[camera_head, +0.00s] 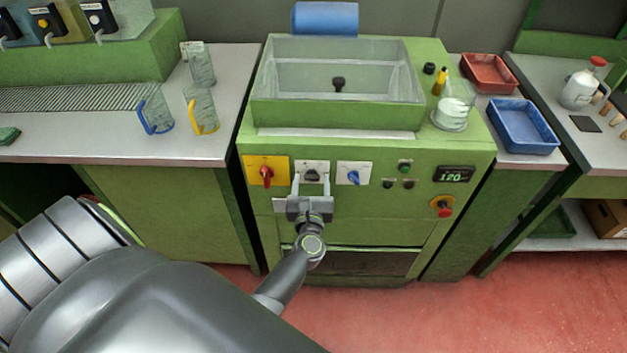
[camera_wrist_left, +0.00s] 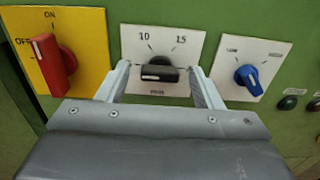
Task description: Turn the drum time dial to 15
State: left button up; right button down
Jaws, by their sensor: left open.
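The drum time dial is a black knob (camera_wrist_left: 160,75) on a white plate (camera_wrist_left: 178,42) marked 10 at upper left and 15 at upper right. In the wrist view the knob lies roughly level; I cannot tell which mark it points to. In the head view the dial (camera_head: 312,174) is on the front of the green machine (camera_head: 370,218), between the red and blue knobs. My left gripper (camera_head: 312,181) is open, with one finger on each side of the dial, and a gap shows beside the knob. In the wrist view its fingers (camera_wrist_left: 160,85) flank the knob.
A red switch (camera_wrist_left: 54,65) on a yellow plate is close to the left finger. A blue knob (camera_wrist_left: 246,77) is close to the right finger. A display reading 120 (camera_head: 454,174) and a red emergency button (camera_head: 443,207) are farther right.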

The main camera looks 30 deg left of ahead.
pick_arm(q)
jog(key=shift+c, duration=1.4)
jog(key=c, duration=0.7)
